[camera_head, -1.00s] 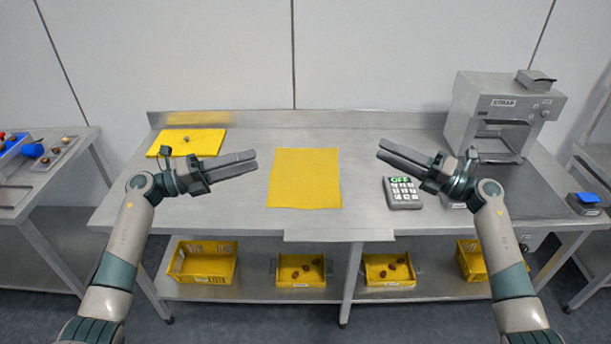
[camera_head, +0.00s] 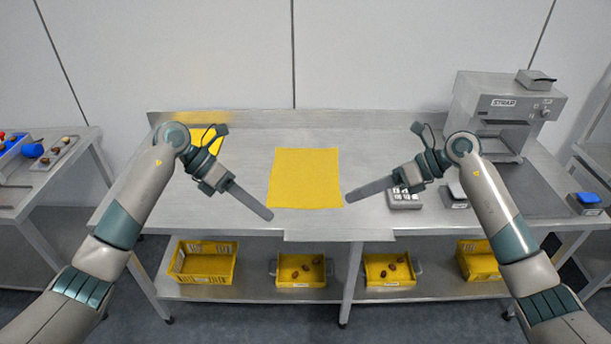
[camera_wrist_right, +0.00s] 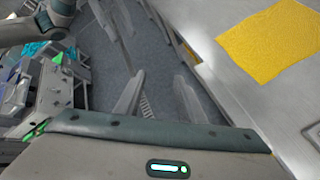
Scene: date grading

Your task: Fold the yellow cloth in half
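The yellow cloth (camera_head: 306,178) lies flat and spread out in the middle of the steel table, with no fold showing. It also shows in the right wrist view (camera_wrist_right: 268,42). My left gripper (camera_head: 268,213) points down and right, its tip by the cloth's front left corner. I see it edge-on, so the gap between its fingers is hidden. My right gripper (camera_head: 350,200) points left, its tip by the cloth's front right corner. In the right wrist view its two fingers (camera_wrist_right: 160,78) are apart with nothing between them. Neither gripper visibly holds the cloth.
A scale with keys (camera_head: 404,200) stands right of the cloth, close under my right gripper. A sealing machine (camera_head: 492,115) stands at the back right. A yellow board (camera_head: 207,141) lies at the back left, partly behind my left arm. Yellow crates (camera_head: 204,276) sit on the lower shelf.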

